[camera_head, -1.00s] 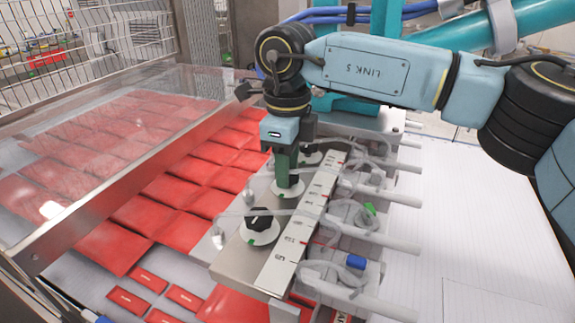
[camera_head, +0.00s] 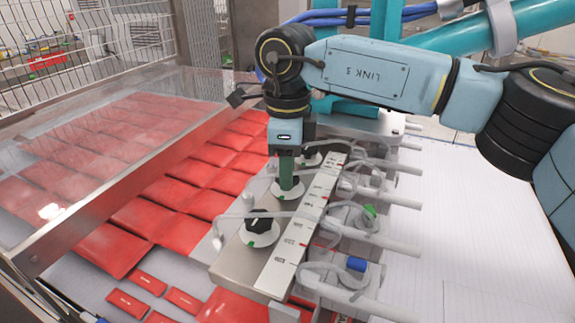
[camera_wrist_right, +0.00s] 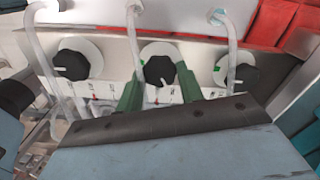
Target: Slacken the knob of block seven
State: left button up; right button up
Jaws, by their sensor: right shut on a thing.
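A metal bar (camera_head: 236,262) carries black knobs on round white dials, with a white scale strip beside them. My right gripper (camera_head: 287,187) points down, its green fingers closed on a knob in the middle of the bar. In the right wrist view the two fingers (camera_wrist_right: 159,82) stand on either side of this black knob (camera_wrist_right: 159,70). The nearest knob (camera_head: 259,221) is free, with a green mark on its dial. Another knob (camera_head: 311,157) lies farther back, partly hidden by the gripper. The strip's numbers are too small to read surely. My left gripper is out of view.
Clear tubes loop over the bar close to the gripper. Valve units with a green (camera_head: 370,210) and a blue cap (camera_head: 356,264) line its right side. Red pouches (camera_head: 165,220) lie at left under a clear cover (camera_head: 110,130). A white lined surface (camera_head: 460,220) is bare at right.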

jog(key=o, duration=1)
notch_tip(320, 180, up, 14)
jog(key=shift+f, duration=0.25)
